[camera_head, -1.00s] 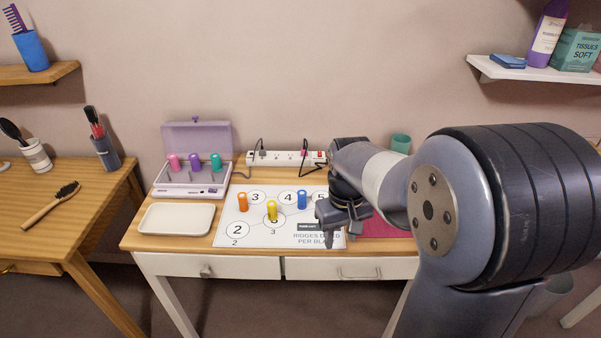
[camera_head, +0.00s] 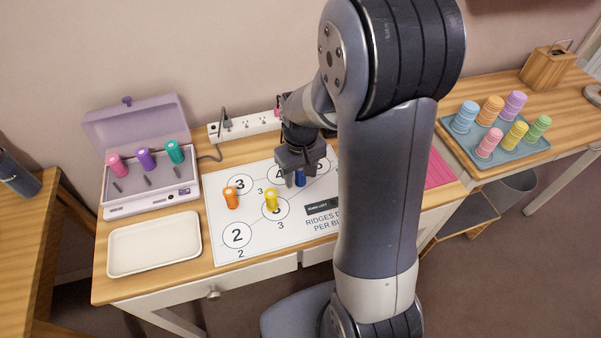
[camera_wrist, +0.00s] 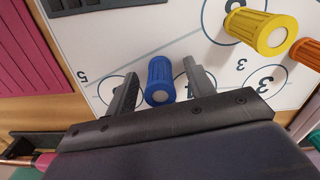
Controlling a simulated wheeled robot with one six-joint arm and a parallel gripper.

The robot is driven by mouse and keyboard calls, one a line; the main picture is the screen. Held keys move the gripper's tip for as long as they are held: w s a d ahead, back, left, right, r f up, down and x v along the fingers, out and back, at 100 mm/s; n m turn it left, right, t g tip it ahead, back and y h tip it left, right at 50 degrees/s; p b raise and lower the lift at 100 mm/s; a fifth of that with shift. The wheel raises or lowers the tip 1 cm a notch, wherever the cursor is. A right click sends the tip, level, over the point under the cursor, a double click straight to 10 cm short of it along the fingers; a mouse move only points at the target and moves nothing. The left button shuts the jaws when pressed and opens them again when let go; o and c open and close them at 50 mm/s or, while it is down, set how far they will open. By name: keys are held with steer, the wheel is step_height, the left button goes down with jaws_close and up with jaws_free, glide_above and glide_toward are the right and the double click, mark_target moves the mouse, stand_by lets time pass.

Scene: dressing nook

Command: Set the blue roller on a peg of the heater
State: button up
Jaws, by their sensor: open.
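The blue roller (camera_head: 300,178) stands upright on the white printed mat (camera_head: 225,253), partly hidden by my gripper in the head view. In the wrist view the blue roller (camera_wrist: 160,80) is between the two fingers of my open gripper (camera_wrist: 160,88), with a gap on each side. My gripper also shows in the head view (camera_head: 294,175). The heater (camera_head: 150,200) is a lilac case with its lid up at the left. Pink, purple and teal rollers (camera_head: 174,152) stand on its back row, and several dark bare pegs (camera_head: 148,181) show in front.
A yellow roller (camera_head: 271,200) and an orange roller (camera_head: 231,197) stand on the mat left of the blue one. An empty cream tray (camera_head: 155,245) lies in front of the heater. A power strip (camera_head: 243,127) runs behind the mat.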

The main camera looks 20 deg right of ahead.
steer(key=shift+f, duration=0.15)
steer(key=c, duration=1.1)
steer(key=shift+o, duration=0.2)
